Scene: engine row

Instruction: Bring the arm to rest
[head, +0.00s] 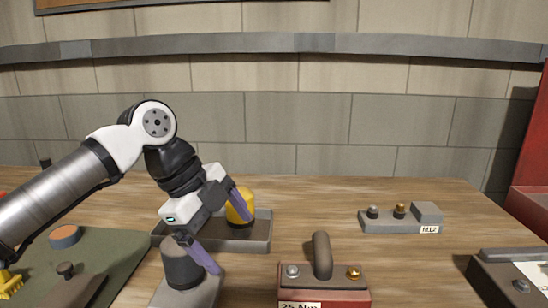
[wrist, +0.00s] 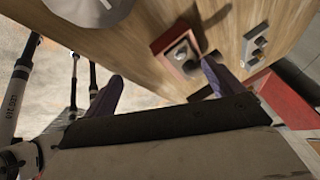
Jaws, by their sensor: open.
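My arm (head: 176,165) reaches in from the left in the head view, bent at its elbow, with its end raised over the bench. My gripper (head: 226,237) has two purple fingers spread apart with nothing seen between them. The fingers appear in front of a grey tray and a yellow cylinder, partly covering them. In the wrist view the purple fingers of the gripper (wrist: 160,80) also stand wide apart, with bench top between them.
A grey tray (head: 262,240) holds a yellow cylinder (head: 240,206). A dark grey cylinder (head: 181,268) stands nearby. A red block (head: 325,280) with a handle sits at front centre, an M12 block (head: 378,225) at right. A green mat (head: 105,243) lies left. Bench between is bare.

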